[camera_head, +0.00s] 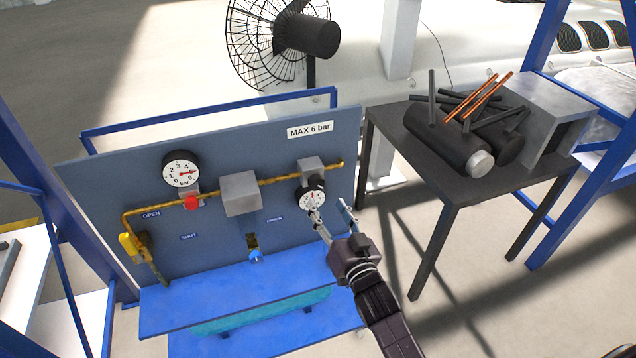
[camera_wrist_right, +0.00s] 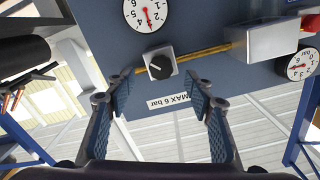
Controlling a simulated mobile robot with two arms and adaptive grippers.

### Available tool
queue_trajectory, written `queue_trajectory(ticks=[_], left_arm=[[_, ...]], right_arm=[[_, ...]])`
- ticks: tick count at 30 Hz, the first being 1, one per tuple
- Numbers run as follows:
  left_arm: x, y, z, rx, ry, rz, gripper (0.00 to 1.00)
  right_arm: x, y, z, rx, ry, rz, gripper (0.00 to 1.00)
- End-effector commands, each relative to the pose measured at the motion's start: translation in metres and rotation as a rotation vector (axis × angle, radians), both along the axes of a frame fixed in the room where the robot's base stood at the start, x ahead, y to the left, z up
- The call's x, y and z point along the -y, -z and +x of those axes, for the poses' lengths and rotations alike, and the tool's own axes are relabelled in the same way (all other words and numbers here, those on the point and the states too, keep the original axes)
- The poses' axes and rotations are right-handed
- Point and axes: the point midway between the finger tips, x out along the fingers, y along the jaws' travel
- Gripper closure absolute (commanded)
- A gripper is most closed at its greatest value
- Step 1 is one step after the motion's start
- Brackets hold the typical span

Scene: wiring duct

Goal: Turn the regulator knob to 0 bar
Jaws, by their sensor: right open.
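The regulator is a grey block (camera_head: 311,166) on the pipe at the right of the panel, with a round white gauge (camera_head: 311,200) below it. In the right wrist view, upside down, its black knob (camera_wrist_right: 160,67) sits on the block's face, with the gauge (camera_wrist_right: 146,12) above. My right gripper (camera_head: 329,209) is open and empty in front of the panel, low and to the right of the regulator. In the wrist view its fingers (camera_wrist_right: 162,104) are spread wide, and the knob lies beyond their tips, untouched. The gauge's exact reading is hard to tell. My left gripper is out of view.
The blue-grey panel (camera_head: 90,200) also carries a left gauge (camera_head: 180,171), a red part (camera_head: 191,202), a grey box (camera_head: 239,193), a yellow handle (camera_head: 130,244) and a blue part (camera_head: 256,257). A dark table (camera_head: 440,185) with cylinders and rods stands at right.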

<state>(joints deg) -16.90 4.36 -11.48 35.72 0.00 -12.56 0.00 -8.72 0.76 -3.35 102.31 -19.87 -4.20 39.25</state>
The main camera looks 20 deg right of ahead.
Motion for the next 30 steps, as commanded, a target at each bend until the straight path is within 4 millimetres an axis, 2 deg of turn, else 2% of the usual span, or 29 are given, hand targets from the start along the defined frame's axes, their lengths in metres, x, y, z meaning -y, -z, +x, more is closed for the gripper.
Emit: queue_trajectory(ticks=[2,8,15,21,29,30], left_arm=[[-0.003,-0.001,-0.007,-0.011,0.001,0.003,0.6],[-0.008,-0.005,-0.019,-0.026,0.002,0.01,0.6],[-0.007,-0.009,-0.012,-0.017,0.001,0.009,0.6],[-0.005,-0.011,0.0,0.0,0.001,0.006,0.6],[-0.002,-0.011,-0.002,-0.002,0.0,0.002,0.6],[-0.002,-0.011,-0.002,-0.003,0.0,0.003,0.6]], right_arm=[[0.0,-0.006,0.006,0.009,0.001,0.004,0.51],[-0.001,-0.007,0.035,0.01,0.001,0.002,0.51],[-0.002,-0.005,0.066,0.008,0.002,0.001,0.51],[-0.002,-0.004,0.076,0.007,0.001,0.002,0.51],[-0.002,-0.003,0.077,0.006,0.001,0.002,0.51],[-0.002,-0.003,0.077,0.006,0.001,0.002,0.56]])
